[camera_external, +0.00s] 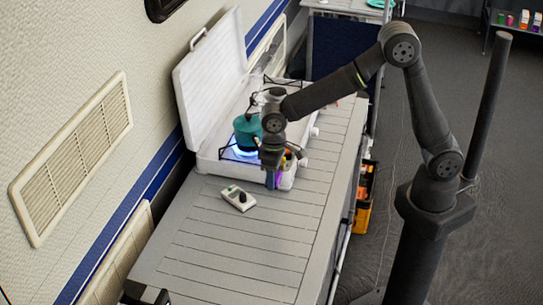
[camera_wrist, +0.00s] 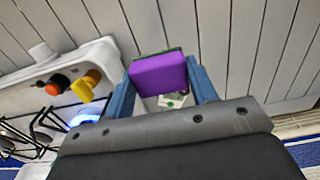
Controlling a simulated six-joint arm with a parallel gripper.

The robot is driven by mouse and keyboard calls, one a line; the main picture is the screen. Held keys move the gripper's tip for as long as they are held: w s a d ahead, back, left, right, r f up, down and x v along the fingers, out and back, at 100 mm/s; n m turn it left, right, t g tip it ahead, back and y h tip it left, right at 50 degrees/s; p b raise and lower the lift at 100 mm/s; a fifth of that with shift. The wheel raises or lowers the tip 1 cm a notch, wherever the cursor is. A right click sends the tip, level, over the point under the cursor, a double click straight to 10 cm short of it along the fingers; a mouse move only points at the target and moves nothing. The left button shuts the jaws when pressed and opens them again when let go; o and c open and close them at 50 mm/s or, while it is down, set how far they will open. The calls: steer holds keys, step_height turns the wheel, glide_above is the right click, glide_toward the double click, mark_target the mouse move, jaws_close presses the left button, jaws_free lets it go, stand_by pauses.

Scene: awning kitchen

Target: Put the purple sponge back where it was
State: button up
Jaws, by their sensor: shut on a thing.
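The purple sponge (camera_wrist: 158,74) is between the two blue fingers of my gripper (camera_wrist: 162,88) in the wrist view. My gripper is shut on it. In the external view my gripper (camera_external: 273,178) points down at the front edge of the camping stove, and a little of the purple sponge (camera_external: 278,181) shows there. I cannot tell whether the sponge touches the table (camera_external: 215,262) or hangs just above it. A small white and green thing (camera_wrist: 172,101) shows past the sponge in the wrist view.
The white stove (camera_external: 207,165) stands open with a teal pot (camera_external: 246,130) over a blue flame. A white device with a dark knob (camera_external: 238,198) lies on the table. The front table slats are clear.

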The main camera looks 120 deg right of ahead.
mark_target(270, 206)
steer(key=shift+w+d+f, duration=0.1)
steer(key=shift+w+d, duration=0.2)
steer(key=shift+d, duration=0.2)
step_height(270, 206, down, 10)
steer(key=shift+d+r, duration=0.15)
steer(key=shift+r, duration=0.05)
steer(key=shift+f, duration=0.15)
steer(key=o, duration=0.9)
steer(key=shift+o, duration=0.2)
step_height(270, 206, up, 12)
steer(key=shift+r, duration=0.2)
steer(key=shift+f, duration=0.15)
